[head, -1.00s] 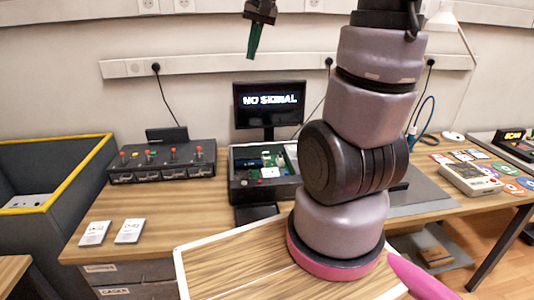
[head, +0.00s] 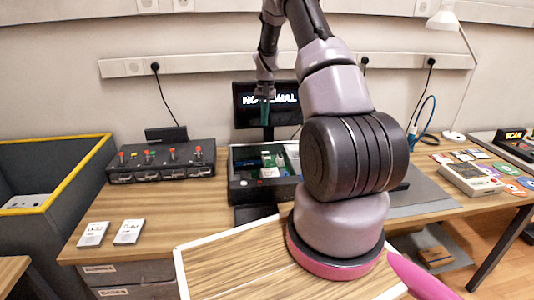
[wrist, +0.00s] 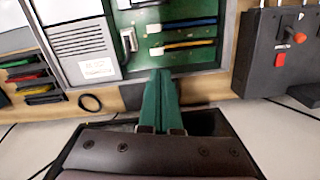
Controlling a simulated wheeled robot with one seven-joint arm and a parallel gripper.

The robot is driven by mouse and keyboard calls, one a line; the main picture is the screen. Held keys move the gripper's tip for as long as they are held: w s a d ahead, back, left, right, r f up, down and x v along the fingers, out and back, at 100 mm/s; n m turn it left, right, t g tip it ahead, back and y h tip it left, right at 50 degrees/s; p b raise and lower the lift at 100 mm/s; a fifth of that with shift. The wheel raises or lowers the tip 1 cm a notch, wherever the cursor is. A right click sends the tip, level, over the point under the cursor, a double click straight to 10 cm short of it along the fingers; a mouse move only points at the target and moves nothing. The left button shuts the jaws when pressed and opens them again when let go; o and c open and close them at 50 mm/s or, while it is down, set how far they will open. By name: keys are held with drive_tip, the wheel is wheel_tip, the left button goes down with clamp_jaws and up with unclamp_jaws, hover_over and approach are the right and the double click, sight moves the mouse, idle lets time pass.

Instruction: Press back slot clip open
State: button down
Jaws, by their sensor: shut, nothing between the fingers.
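The open case (head: 232,190) with a green board stands on the desk in front of the monitor. In the wrist view the green board (wrist: 205,67) carries two long slots, one with a blue strip (wrist: 190,25) and one with a yellow strip (wrist: 185,45). Pale end pieces (wrist: 155,51) show at their left ends; whether a clip is open or shut is too small to tell. My gripper (head: 265,112) is above the case's back part, in front of the monitor. Its green fingers (wrist: 160,76) are together and empty, pointing at the board's edge below the yellow strip.
The monitor (head: 245,106) stands close behind my gripper. A box with red-knobbed levers (head: 160,160) is left of the case; it also shows in the wrist view (wrist: 290,50). A grey vented unit (wrist: 82,45) sits beside the board. Two white cards (head: 129,231) lie front left.

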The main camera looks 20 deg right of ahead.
drive_tip(key=f, duration=0.1)
drive_tip(key=d+f, duration=0.1)
drive_tip(key=f, duration=0.3)
drive_tip(key=shift+w+d, duration=0.2)
drive_tip(key=shift+w, duration=0.05)
drive_tip(key=shift+f, duration=0.1)
drive_tip(key=shift+s+a+f, duration=0.1)
drive_tip(key=shift+s+f, duration=0.1)
drive_tip(key=shift+f, duration=1.55)
drive_tip(key=shift+s+a+f, duration=0.1)
drive_tip(key=shift+s+f, duration=0.05)
drive_tip(key=shift+f, duration=1.55)
